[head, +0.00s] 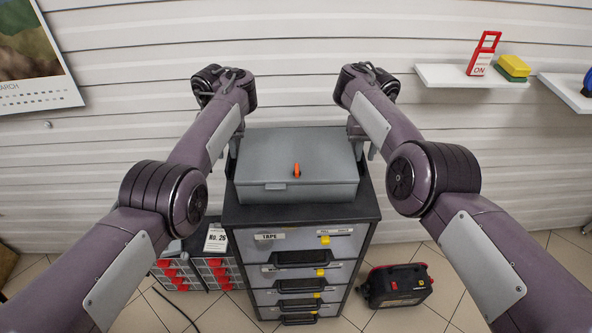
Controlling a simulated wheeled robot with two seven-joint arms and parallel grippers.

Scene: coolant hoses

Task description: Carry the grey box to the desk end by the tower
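The grey box (297,163), lidded with an orange piece on top, sits level on the dark top of a drawer cabinet (305,243). My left gripper (234,150) is at the box's left side, and my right gripper (363,149) is at its right side. Both are partly hidden behind my forearms and wrists. I cannot tell whether their fingers touch the box or whether they are open or shut. No desk and no tower are in view.
A rack with red-fronted bins (178,273) stands left of the cabinet. A black and red case (397,286) lies on the tiled floor to the right. A wall shelf (470,77) holds a red and white tag and yellow-green sponges. A slatted wall is close behind.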

